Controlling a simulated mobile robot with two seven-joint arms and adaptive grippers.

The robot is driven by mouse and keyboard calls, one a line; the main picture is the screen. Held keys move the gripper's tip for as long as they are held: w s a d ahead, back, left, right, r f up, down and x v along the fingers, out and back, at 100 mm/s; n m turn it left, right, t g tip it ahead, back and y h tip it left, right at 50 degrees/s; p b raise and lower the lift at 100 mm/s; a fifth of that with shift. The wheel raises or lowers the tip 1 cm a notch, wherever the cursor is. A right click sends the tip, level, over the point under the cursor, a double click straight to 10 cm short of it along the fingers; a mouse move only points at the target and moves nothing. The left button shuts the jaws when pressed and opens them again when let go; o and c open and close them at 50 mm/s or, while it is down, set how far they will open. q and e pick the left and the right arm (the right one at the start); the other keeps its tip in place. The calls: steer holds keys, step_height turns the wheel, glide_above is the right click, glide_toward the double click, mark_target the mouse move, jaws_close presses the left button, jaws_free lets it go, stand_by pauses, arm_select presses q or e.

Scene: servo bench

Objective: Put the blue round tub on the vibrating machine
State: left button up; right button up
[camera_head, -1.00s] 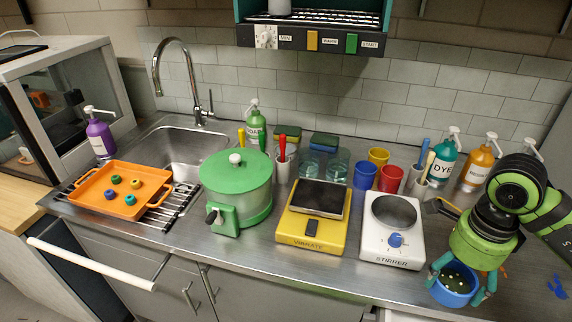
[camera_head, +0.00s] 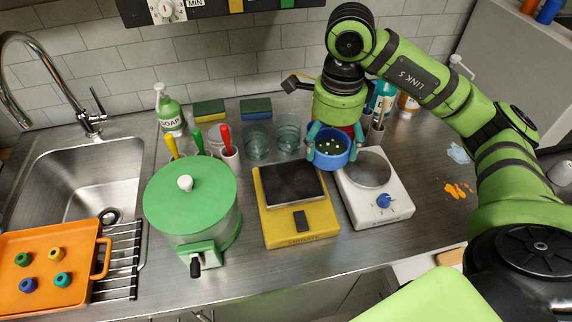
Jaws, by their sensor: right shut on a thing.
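The blue round tub (camera_head: 331,160) is held in my right gripper (camera_head: 331,150), whose fingers are shut on it from both sides. Small pale bits show inside the tub. The tub is in the air, in the picture between the vibrating machine and the stirrer. The vibrating machine (camera_head: 271,219) is a yellow box with a dark square plate (camera_head: 291,184) on top and a black switch in front. Its plate is bare and lies to the left of the tub. My left gripper does not show.
The white stirrer (camera_head: 397,209) stands right of the vibrating machine. A green lidded pot (camera_head: 192,205) stands to its left. Glass beakers (camera_head: 257,143) and sponges stand behind. An orange tray (camera_head: 55,292) lies at far left. Orange and pale blue spills mark the bench at right.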

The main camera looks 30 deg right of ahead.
steer(key=w+a+f, duration=0.1)
steer(key=a, duration=0.1)
steer(key=w+a+f+p, duration=0.1)
steer(key=a, duration=0.1)
steer(key=w+a+f, duration=0.1)
steer(key=a, duration=0.1)
steer(key=shift+f+p, duration=0.3)
steer(key=shift+p, duration=0.05)
steer(key=shift+w+a+f, duration=0.15)
steer(key=shift+a+f, duration=0.05)
steer(key=shift+a, duration=0.05)
steer(key=shift+f, duration=0.25)
step_height(320, 180, down, 3)
steer(key=shift+f+p, duration=0.1)
steer(key=shift+p, duration=0.85)
steer(key=shift+f, duration=0.25)
